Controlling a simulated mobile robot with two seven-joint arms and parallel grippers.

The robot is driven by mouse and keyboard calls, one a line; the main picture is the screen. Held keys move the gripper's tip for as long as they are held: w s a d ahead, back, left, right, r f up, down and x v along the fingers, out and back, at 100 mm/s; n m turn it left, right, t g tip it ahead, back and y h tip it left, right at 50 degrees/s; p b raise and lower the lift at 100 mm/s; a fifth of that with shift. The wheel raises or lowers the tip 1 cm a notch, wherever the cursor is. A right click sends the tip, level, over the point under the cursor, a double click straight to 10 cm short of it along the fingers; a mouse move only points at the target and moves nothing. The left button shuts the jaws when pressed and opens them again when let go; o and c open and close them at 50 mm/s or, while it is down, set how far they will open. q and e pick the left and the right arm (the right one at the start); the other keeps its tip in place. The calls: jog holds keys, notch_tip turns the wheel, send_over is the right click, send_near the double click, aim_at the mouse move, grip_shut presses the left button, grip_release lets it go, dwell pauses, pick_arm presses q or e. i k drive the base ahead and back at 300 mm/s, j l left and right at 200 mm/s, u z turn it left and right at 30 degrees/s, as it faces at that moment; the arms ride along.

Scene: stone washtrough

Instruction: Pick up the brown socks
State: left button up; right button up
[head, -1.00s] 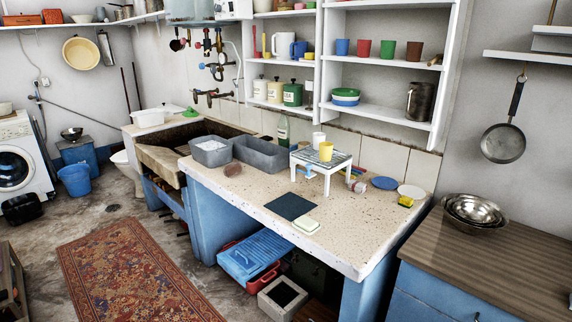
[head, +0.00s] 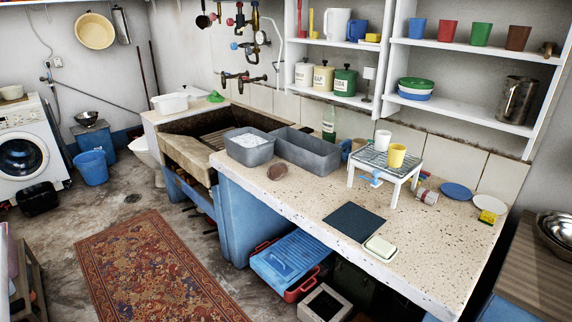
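A small rounded brown bundle (head: 277,171), which looks like the brown socks, lies on the speckled worktop (head: 310,205) near its front left edge. It sits just in front of the two grey tubs, apart from them. It is too small to make out its folds. Neither of my grippers is in view.
A grey tub with white contents (head: 250,153) and an empty-looking grey tub (head: 306,155) stand behind the bundle. A small white table (head: 392,172) with cups, a dark mat (head: 353,223) and a soap dish (head: 380,248) are to its right. A patterned rug (head: 155,270) covers the floor.

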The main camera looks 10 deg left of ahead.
aim_at(276, 170)
jog(key=i+j, duration=0.25)
jog(key=i+j+z, duration=0.1)
jog(key=j, duration=0.4)
jog(key=i+j, duration=0.35)
jog(key=i+j+z, duration=0.15)
jog(key=j, duration=0.25)
jog(key=i+j, duration=0.25)
jog(key=j, duration=0.15)
